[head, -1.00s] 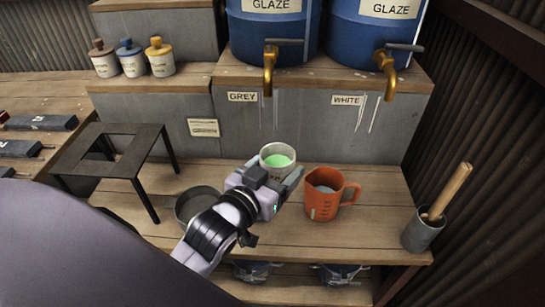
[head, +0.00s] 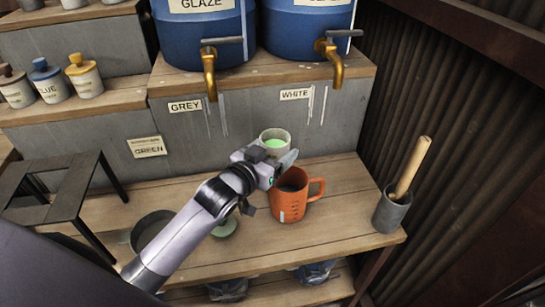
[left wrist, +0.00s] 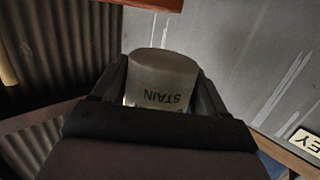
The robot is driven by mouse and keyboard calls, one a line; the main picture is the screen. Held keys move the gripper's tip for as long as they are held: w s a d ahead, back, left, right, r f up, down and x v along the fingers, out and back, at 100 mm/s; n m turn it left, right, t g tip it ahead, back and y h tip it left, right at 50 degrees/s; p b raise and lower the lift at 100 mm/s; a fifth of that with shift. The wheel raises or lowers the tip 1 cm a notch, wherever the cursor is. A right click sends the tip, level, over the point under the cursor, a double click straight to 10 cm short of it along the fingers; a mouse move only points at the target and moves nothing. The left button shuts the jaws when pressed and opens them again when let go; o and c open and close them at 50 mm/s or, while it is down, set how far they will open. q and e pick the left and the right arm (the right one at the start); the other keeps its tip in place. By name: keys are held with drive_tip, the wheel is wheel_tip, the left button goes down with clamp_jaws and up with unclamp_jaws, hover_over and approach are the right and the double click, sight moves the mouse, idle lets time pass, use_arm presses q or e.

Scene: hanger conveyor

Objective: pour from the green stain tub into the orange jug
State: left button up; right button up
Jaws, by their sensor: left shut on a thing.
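The green stain tub (head: 275,143) is a pale cup with bright green liquid visible inside. My left gripper (head: 272,165) is shut on it and holds it roughly upright, raised just behind and above the orange jug. The tub (left wrist: 160,82) also shows in the left wrist view between my fingers, with "STAIN" on its side upside down. The orange jug (head: 287,203) stands upright on the bench, handle to the right, partly hidden at its left rim by my gripper. My right gripper is not in view.
A small green disc (head: 225,228) and a dark round pan (head: 150,228) lie left of the jug. A black stand (head: 75,185) is further left. A grey pot (head: 391,213) with a wooden handle stands right. Brass taps (head: 210,72) overhang behind.

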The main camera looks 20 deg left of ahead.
use_arm(q)
drive_tip(key=shift+a+f+m+b, duration=0.15)
drive_tip(key=shift+f+m+b, duration=0.3)
drive_tip(key=shift+f+b, duration=0.3)
drive_tip(key=shift+a+f+m+b, duration=0.15)
drive_tip(key=shift+f+m+b, duration=0.35)
drive_tip(key=shift+b, duration=0.45)
drive_tip(key=shift+w+a+r+m+b, duration=0.1)
drive_tip(key=shift+a+m+b, duration=0.05)
drive_tip(key=shift+m+b, duration=0.3)
drive_tip(key=shift+a+r+m+y, duration=0.1)
drive_tip(key=shift+r+m+y, duration=0.15)
drive_tip(key=shift+m+y, duration=0.15)
drive_tip(key=shift+a+r+m+p, duration=0.1)
drive_tip(key=shift+r+m+p, duration=0.15)
drive_tip(key=shift+m+p, duration=0.2)
